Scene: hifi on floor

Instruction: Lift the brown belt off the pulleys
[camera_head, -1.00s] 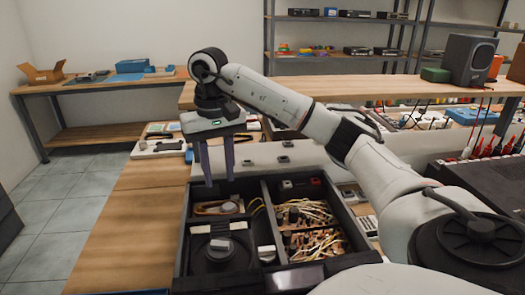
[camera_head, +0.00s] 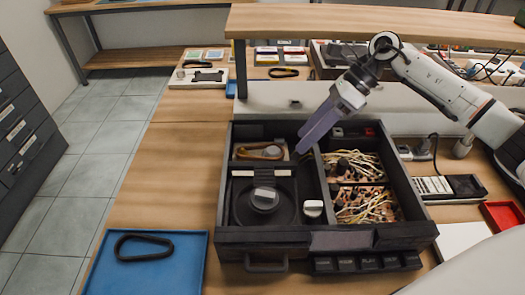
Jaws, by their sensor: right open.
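The brown belt (camera_head: 258,151) is a thin loop in the back-left compartment of the open black hi-fi case (camera_head: 228,238). It appears to run around the pulleys there; the pulleys are too small to make out clearly. My right gripper (camera_head: 308,146) comes in from the upper right, tilted, with its purple fingers pointing down and left. Its tips are to the right of the belt, over the middle of the case, and apart from the belt. It is open and holds nothing. My left gripper is out of view.
A blue tray (camera_head: 185,272) with a black belt (camera_head: 143,247) lies left of the case. A round platter (camera_head: 262,203) fills the front-left compartment, and wired circuit boards (camera_head: 362,204) fill the right. A wooden shelf (camera_head: 370,22) spans behind.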

